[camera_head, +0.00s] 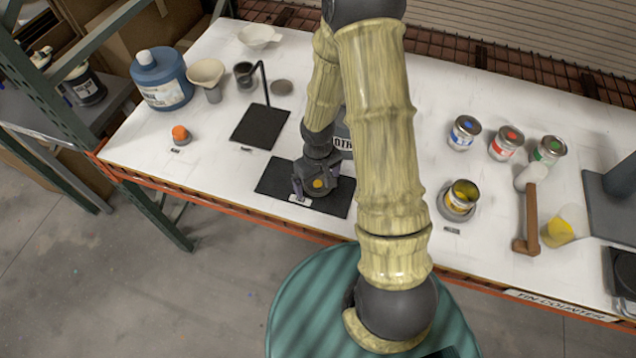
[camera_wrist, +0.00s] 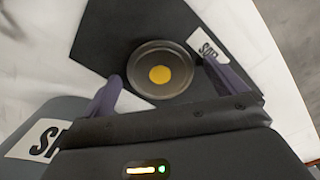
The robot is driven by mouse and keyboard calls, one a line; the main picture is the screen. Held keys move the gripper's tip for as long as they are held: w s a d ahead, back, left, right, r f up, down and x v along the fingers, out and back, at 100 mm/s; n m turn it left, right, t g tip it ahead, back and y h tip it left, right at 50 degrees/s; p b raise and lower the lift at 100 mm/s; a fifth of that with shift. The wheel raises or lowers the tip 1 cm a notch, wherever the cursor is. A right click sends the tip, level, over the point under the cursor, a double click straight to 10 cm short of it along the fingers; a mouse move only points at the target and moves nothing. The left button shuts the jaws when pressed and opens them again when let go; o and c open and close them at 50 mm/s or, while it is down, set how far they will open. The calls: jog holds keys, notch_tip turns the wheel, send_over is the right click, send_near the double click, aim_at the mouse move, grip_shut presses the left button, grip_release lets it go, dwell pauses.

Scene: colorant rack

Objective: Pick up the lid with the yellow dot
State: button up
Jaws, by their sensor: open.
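The lid with the yellow dot (camera_wrist: 160,57) is a round grey disc lying on a black mat (camera_wrist: 106,30). In the head view the lid (camera_head: 318,184) shows just beside my gripper (camera_head: 312,190), on the dark mat (camera_head: 275,178) near the table's front edge. In the wrist view my gripper (camera_wrist: 165,85) is open, with one purple finger to the left of the lid and one to the right. The lid is between or just beyond the fingertips; whether they touch it I cannot tell.
An open yellow paint can (camera_head: 460,198) and cans with blue (camera_head: 464,132), red (camera_head: 506,143) and green (camera_head: 549,151) dots stand to the right. A black stand (camera_head: 260,120) and a blue jug (camera_head: 162,80) are at the left. A wooden-handled mallet (camera_head: 530,215) lies at the right.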

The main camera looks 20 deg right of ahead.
aim_at(318, 183)
jog(key=shift+s, duration=0.1)
dwell(0.3)
jog(key=c, duration=0.4)
jog(key=shift+a, duration=0.1)
jog(key=c, duration=0.7)
jog(key=shift+o, duration=0.2)
jog(key=shift+r, duration=0.55)
notch_tip(318, 183, up, 9)
